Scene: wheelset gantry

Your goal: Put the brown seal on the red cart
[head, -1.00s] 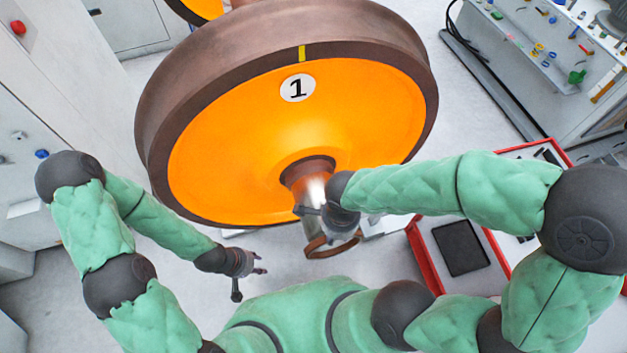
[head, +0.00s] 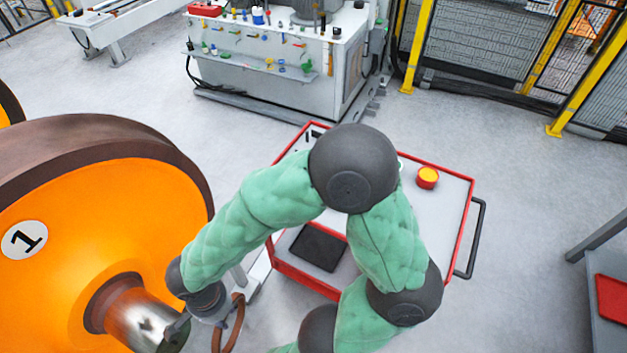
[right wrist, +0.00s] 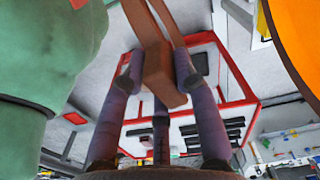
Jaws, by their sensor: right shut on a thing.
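The brown seal (head: 237,328) is a thin brown ring, partly cut off by the lower edge in the head view. My right gripper (head: 213,309) is shut on it beside the silver axle end. In the right wrist view the fingers (right wrist: 158,80) close on a brown part of the seal (right wrist: 157,55). The red cart (head: 437,215) is a grey-topped cart with red edges and a black handle, standing right of the wheelset. My right arm hides its middle. The seal is off the cart, to its left in the head view. My left gripper is not in view.
The orange wheel (head: 150,205) marked 1 fills the left, its axle (head: 145,322) pointing toward me. A black pad (head: 318,247) and a yellow-topped red item (head: 428,177) are on the cart. A workbench (head: 285,75) stands behind.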

